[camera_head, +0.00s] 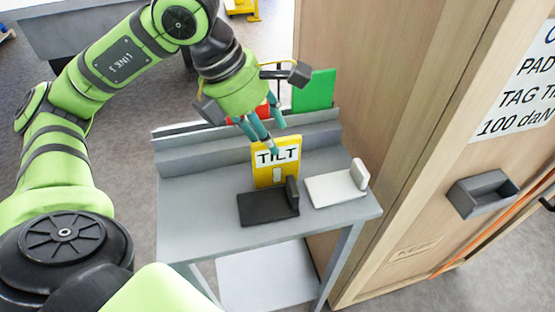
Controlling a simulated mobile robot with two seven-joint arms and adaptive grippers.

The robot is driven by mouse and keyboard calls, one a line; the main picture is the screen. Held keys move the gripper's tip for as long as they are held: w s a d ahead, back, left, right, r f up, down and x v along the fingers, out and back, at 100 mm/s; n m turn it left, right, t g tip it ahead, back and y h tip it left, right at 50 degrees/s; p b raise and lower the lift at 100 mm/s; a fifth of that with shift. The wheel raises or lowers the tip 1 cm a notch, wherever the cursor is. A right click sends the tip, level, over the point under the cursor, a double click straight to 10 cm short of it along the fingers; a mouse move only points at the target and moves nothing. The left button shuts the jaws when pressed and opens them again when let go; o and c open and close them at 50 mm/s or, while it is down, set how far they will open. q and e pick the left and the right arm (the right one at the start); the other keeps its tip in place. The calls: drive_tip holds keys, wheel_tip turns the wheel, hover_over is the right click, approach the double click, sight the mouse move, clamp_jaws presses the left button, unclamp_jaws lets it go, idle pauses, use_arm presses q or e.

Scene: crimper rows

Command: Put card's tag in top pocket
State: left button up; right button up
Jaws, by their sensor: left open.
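A yellow tag (265,175) lettered TILT stands upright behind the black block (266,208) on the grey bench. A red tag (262,112) and a green tag (314,91) stand at the bench's back ledge; the red one is partly hidden by my left gripper. My left gripper (278,141) points down with its teal fingers open, just above and in front of the yellow tag's top edge as seen here. The card (520,85) on the wooden cabinet is cut off at the right; "PAD", "TAG T" and "100 daN" are readable. A grey pocket (480,203) is below it. My right gripper is out of view.
The grey bench (190,222) has a stepped back ledge. A white block (335,189) lies right of the black one. The wooden cabinet (400,120) stands close at the bench's right. An orange strip (480,245) runs below the pocket. Bench space left of the black block is clear.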

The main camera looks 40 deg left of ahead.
sight(275, 139)
use_arm(q)
drive_tip(key=x, duration=0.4)
drive_tip(key=shift+w+p, duration=0.25)
drive_tip(key=shift+p, duration=0.05)
drive_tip(key=shift+r, duration=0.1)
clamp_jaws()
